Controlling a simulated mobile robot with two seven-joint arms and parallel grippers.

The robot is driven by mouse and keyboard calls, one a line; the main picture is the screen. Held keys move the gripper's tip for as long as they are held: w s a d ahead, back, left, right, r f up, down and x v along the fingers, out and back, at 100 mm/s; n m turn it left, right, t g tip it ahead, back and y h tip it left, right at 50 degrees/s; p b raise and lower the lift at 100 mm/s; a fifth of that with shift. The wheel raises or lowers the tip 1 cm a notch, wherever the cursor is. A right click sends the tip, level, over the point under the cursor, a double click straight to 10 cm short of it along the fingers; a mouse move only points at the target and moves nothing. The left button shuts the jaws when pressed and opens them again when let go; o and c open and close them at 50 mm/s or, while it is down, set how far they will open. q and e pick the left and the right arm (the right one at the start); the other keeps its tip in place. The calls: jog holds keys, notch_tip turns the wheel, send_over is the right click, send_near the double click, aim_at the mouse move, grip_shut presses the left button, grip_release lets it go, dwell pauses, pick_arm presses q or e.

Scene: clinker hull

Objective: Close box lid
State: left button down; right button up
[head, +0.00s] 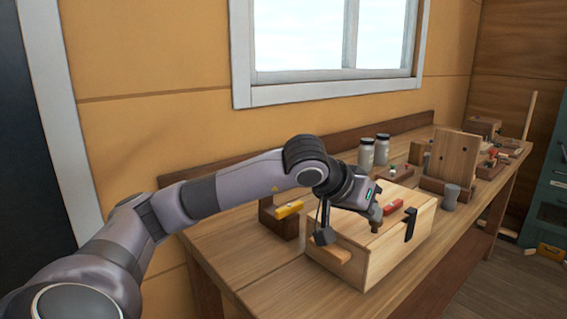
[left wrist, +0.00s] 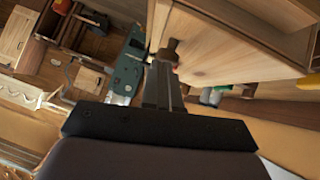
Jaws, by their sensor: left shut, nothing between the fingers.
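The light wooden box (head: 375,262) stands on the bench, with a wooden handle on its left end and a black latch (head: 411,225) at its front edge. Its lid (head: 405,203) appears to lie flat on top; whether a small gap remains cannot be told. My left gripper (head: 376,212) is shut and empty over the box top, tips close to a small brown knob. In the left wrist view, the shut fingers (left wrist: 162,88) are beside the brown knob (left wrist: 169,51), with a broad wooden panel to the right; contact is unclear. My right gripper is not in view.
An upright board (head: 453,157) and a grey cup (head: 450,197) are to the right. The bench's left end (head: 228,243) is clear.

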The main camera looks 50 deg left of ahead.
pick_arm(q)
jog(key=shift+d+f, duration=0.1)
jog(key=shift+f, duration=0.15)
jog(key=shift+d+f, duration=0.1)
jog(key=shift+f, duration=0.05)
jog(key=shift+r, duration=0.5)
jog(key=s+r+p, duration=0.2)
jog(key=s+r, duration=0.5)
jog(key=r, duration=0.3)
jog(key=shift+s+d, duration=0.2)
jog(key=shift+s, duration=0.15)
jog(key=shift+s, duration=0.1)
